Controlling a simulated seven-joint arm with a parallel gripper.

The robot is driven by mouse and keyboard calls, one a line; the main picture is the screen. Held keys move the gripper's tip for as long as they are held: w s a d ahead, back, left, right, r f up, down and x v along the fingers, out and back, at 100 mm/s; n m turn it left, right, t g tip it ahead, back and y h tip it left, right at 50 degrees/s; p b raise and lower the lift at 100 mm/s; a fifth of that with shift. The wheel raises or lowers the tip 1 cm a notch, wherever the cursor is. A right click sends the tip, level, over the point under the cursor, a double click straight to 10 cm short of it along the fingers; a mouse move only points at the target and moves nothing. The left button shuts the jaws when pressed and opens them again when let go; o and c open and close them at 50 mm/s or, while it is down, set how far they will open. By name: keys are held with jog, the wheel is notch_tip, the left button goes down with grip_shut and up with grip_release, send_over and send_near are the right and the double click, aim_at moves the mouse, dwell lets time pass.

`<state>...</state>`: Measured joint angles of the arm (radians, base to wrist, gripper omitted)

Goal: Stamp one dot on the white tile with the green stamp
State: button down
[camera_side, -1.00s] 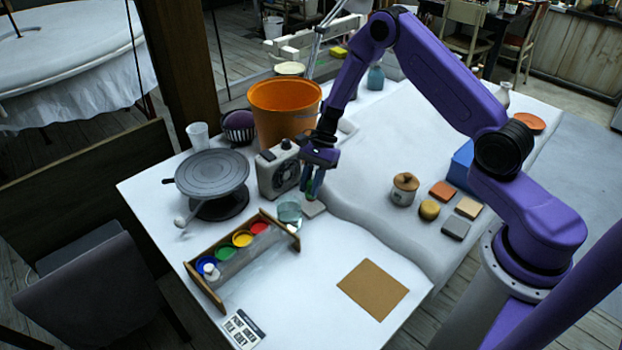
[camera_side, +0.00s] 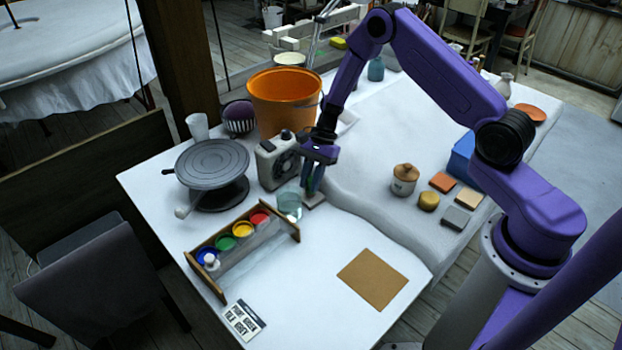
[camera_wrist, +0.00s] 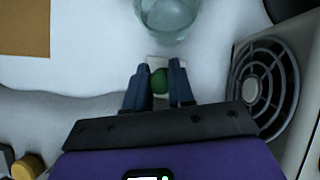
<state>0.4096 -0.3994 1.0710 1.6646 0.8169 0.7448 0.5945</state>
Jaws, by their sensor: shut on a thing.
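My gripper (camera_side: 313,193) points down in the middle of the table, right of a glass jar. In the wrist view my gripper (camera_wrist: 159,76) is shut on the green stamp (camera_wrist: 159,82), whose rounded green part shows between the fingers. The white tile (camera_wrist: 166,62) lies below the stamp and partly shows past the fingertips. In the side view the tile (camera_side: 317,204) looks small and pale, right under the fingers. The stamp's lower face is hidden, so I cannot tell whether it touches the tile. No dot is visible on the part of the tile that shows.
The glass jar (camera_side: 289,206) stands close by on the left, and a grey fan heater (camera_side: 278,160) close behind. A rack of paint pots (camera_side: 245,247) is front left, a brown mat (camera_side: 373,279) front right. An orange bucket (camera_side: 284,100) stands behind. The front middle is clear.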

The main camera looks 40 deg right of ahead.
jog(key=shift+f, duration=0.35)
dwell(0.7)
jog(key=shift+r, duration=0.1)
dwell(0.4)
jog(key=shift+r, duration=2.2)
